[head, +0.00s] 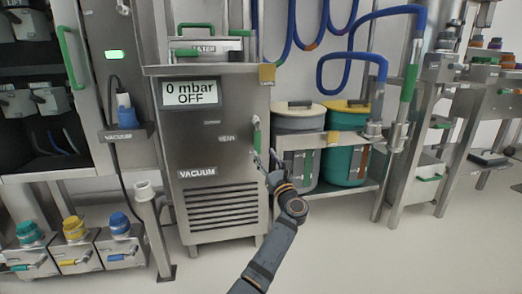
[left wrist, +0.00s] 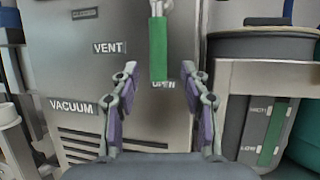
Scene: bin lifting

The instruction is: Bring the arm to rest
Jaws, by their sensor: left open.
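My left gripper (head: 268,160) is in front of the right side of the steel vacuum cabinet (head: 222,120), just below a green-handled lever (head: 257,136). In the left wrist view the gripper (left wrist: 160,95) has its two fingers wide apart with nothing between them. The green handle (left wrist: 158,48) hangs above and between the fingertips there, near the labels VENT and OPEN, and appears apart from them. The cabinet display (head: 190,93) reads "0 mbar OFF". My right gripper is not in view.
A grey bin (head: 298,122) and a teal bin (head: 345,150) with a yellow lid stand on a steel rack (head: 330,190) right of the cabinet. Several small valve boxes (head: 75,250) sit at lower left. A pipe post (head: 152,225) stands left of the cabinet. The floor (head: 400,255) at lower right is clear.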

